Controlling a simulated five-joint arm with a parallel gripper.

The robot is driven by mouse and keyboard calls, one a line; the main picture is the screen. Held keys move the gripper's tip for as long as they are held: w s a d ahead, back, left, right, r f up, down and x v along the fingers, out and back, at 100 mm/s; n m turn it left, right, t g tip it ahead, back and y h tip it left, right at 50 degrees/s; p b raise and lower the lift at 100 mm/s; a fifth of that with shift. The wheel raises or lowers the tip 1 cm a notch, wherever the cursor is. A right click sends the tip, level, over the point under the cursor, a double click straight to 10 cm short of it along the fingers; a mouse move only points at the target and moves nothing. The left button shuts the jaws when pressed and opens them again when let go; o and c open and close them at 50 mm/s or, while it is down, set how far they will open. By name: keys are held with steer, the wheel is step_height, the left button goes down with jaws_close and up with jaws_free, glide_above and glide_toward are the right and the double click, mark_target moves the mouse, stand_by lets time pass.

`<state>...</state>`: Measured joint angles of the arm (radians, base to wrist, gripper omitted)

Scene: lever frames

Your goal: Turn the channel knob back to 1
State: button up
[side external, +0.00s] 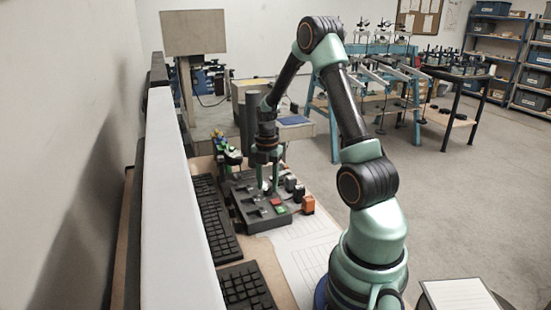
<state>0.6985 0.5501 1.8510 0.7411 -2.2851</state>
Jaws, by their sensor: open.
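A dark grey control panel (244,213) lies on the desk and carries several small controls. A red button (276,201) and a green button (280,210) show near its front right. My gripper (267,188) points down over the panel's middle, with its fingers apart and close to the controls. The channel knob cannot be picked out for sure at this size; my fingers may hide it. No number or pointer can be read. Whether the fingers touch a control cannot be told.
An orange block (308,205) and dark blocks stand at the panel's right edge. Black keyboards (216,218) lie to the left beside a white partition (176,190). Green and yellow items (228,153) stand behind the panel. A paper sheet (305,250) lies in front.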

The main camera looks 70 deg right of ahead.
mark_target(268, 187)
step_height(268, 187, up, 12)
stand_by(0.4)
steer(key=shift+f, duration=0.1)
steer(key=s+a+r+m+t, duration=0.1)
steer(key=a+r+m, duration=0.3)
steer(key=a+m, duration=0.5)
steer(key=s+a+r+m+t, duration=0.2)
steer(key=a+r+m+t, duration=0.2)
steer(key=a+m, duration=0.5)
steer(key=shift+s+a+t, duration=0.2)
steer(key=shift+a+t, duration=0.1)
steer(key=shift+a, duration=4.1)
steer(key=shift+r, duration=0.1)
